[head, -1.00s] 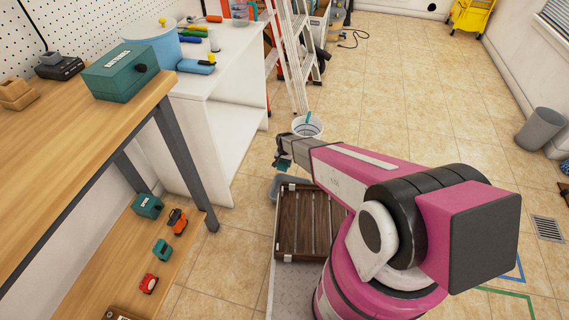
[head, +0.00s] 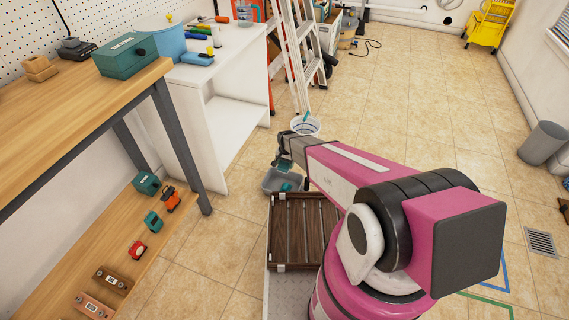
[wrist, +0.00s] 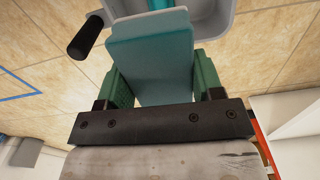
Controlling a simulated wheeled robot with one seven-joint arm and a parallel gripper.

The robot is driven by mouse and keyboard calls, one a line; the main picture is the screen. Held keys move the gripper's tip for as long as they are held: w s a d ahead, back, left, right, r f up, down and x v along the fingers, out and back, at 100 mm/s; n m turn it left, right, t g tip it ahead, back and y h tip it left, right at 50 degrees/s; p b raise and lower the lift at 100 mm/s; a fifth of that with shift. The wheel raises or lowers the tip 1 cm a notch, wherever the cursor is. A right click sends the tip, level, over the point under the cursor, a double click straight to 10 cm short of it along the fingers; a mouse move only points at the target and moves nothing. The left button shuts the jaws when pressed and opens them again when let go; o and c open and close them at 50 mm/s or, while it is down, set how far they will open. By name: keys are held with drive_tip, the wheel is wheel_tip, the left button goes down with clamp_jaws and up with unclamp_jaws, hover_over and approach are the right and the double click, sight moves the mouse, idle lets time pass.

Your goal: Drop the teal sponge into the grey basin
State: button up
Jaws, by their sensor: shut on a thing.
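My gripper (head: 284,163) is shut on the teal sponge (wrist: 152,62), which sits between its green fingers in the wrist view. The grey basin (head: 271,183) is on the floor just past the brown slatted crate, close below my gripper in the head view. In the wrist view the basin (wrist: 216,20) shows at the top, past the sponge's far end, partly hidden by it. A teal patch (head: 286,187) shows inside the basin; what it is, I cannot tell. The height of the sponge above the basin is hard to judge.
The brown slatted crate (head: 304,230) lies nearer than the basin. A white bucket (head: 305,126) and a ladder (head: 297,60) stand beyond. A wooden bench (head: 70,108) and a lower shelf (head: 130,250) run along the left. The floor to the right is mostly clear.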

wheel_tip(320, 180, down, 5)
drive_tip(key=shift+r, duration=0.1)
idle(0.3)
drive_tip(key=o, duration=1)
drive_tip(key=shift+c, duration=0.2)
wheel_tip(320, 180, up, 11)
drive_tip(key=shift+f, duration=0.1)
